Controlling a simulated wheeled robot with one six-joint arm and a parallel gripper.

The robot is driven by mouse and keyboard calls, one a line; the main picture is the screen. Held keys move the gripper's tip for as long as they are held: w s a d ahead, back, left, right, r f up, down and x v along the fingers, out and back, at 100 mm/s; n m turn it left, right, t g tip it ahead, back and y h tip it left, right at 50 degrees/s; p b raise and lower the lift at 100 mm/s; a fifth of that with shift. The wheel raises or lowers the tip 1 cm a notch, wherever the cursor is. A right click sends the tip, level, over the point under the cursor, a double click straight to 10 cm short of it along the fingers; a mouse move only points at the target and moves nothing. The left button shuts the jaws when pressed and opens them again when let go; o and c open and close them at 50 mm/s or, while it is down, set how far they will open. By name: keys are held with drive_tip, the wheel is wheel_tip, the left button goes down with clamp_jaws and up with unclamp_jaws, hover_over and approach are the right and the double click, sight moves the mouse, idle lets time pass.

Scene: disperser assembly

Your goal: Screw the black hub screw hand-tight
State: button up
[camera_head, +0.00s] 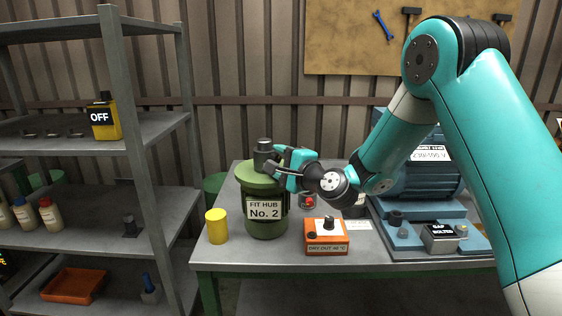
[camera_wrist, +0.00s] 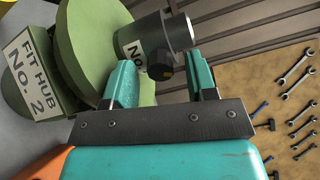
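The black hub screw (camera_wrist: 160,72) sticks out from the side of a dark grey hub (camera_wrist: 180,34) in the wrist view. The hub (camera_head: 264,152) stands on top of a green stand (camera_head: 265,222) labelled "FIT HUB No. 2" in the head view. My gripper (camera_head: 283,164) is at the hub's right side. In the wrist view its two teal fingers are apart, and the screw shows between and just beyond their tips. No finger visibly touches the screw. How deep the screw sits in the hub cannot be told.
A yellow cylinder (camera_head: 216,226) stands left of the green stand. An orange box (camera_head: 327,236) with a black knob stands to its right. The blue motor unit (camera_head: 425,181) fills the table's right side. A grey shelf (camera_head: 158,130) stands at left.

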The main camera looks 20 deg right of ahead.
drive_tip(key=shift+s+d+f+b, duration=0.15)
drive_tip(key=shift+s+b, duration=0.15)
drive_tip(key=b+v, duration=1.3)
drive_tip(key=v, duration=0.3)
drive_tip(key=shift+s, duration=0.4)
